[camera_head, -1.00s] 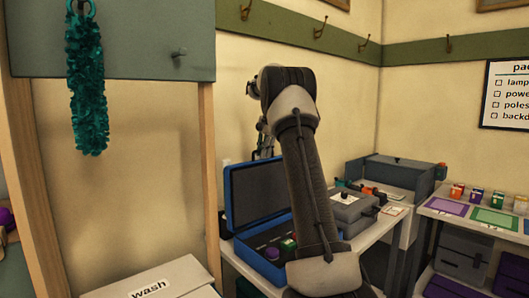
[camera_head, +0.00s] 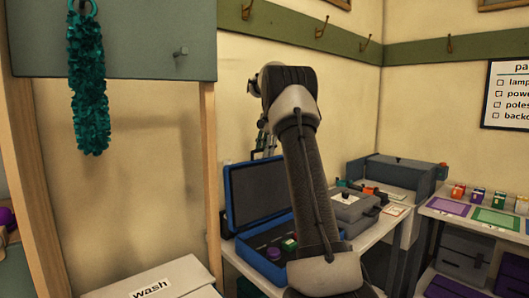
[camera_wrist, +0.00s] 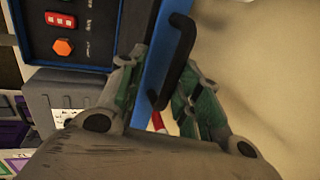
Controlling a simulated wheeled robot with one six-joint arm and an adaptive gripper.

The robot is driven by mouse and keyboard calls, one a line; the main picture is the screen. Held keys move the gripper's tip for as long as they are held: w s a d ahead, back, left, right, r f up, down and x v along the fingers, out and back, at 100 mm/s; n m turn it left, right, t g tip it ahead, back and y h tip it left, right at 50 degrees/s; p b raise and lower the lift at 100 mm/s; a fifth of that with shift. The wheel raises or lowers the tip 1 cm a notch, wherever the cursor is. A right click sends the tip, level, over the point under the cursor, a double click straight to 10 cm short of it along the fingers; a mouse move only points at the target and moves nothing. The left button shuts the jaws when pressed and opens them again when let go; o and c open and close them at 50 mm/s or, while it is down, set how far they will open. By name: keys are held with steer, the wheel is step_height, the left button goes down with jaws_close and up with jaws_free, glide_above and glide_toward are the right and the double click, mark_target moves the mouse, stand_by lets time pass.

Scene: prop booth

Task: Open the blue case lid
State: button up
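The blue case (camera_head: 252,258) stands on the white table, its lid (camera_head: 256,193) raised and standing roughly upright at the back. A purple piece (camera_head: 272,253) and a green piece (camera_head: 289,243) show in its dark inside. In the head view my gripper (camera_head: 265,140) is at the lid's top edge, partly hidden by my arm. In the wrist view the fingers of my gripper (camera_wrist: 163,72) are apart, one to each side of the lid's blue edge (camera_wrist: 152,75) and black handle (camera_wrist: 178,55). I cannot tell whether either finger touches them.
A grey case (camera_head: 352,207) stands right of the blue case, with a larger grey box (camera_head: 398,172) behind. A side table (camera_head: 475,218) with coloured mats is at the right. A white box marked "wash" (camera_head: 150,280) and a wooden post (camera_head: 211,180) are at the left.

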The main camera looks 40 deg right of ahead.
steer(key=v, duration=1.1)
